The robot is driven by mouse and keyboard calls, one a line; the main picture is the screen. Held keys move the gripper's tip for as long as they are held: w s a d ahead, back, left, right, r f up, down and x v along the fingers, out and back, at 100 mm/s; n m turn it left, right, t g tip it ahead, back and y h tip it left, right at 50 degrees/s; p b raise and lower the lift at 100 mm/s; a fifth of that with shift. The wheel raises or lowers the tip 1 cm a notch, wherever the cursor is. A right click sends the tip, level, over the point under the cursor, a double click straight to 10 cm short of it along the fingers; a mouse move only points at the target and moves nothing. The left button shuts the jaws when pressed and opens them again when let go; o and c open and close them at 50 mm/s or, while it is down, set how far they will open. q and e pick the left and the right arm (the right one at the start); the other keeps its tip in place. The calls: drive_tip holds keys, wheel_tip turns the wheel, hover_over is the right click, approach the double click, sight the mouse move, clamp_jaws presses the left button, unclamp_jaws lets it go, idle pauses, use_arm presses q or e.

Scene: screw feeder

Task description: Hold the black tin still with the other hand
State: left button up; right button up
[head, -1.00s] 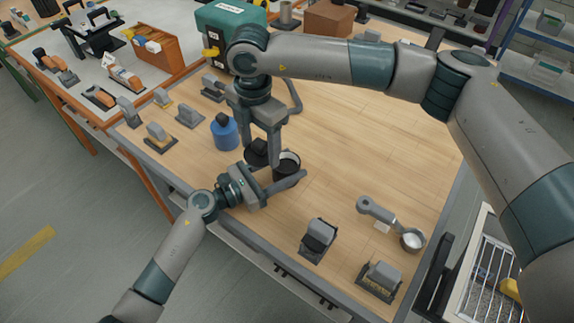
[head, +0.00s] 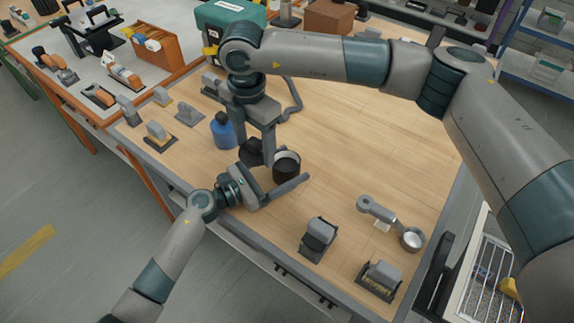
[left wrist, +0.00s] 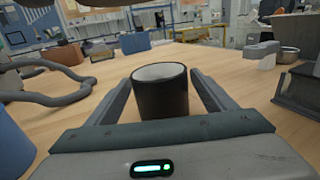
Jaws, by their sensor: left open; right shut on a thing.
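The black tin (head: 287,167) stands upright on the wooden table, open at the top with a pale inside. In the left wrist view the tin (left wrist: 160,95) sits between the two fingers of my left gripper (head: 286,174). Those fingers are open, with a gap showing on each side of the tin. My right gripper (head: 262,152) comes down from above, just left of the tin, shut on a black lid-like piece (head: 249,152). The fingers partly hide that piece.
A blue container (head: 222,132) stands behind and left of the grippers. A scoop-like tool with a round cup (head: 411,239) and grey blocks (head: 318,238) lie at the right front. The table's right middle (head: 370,140) is clear.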

use_arm(q)
drive_tip(key=v, duration=1.2)
drive_tip(key=shift+s+d, duration=0.1)
idle(0.5)
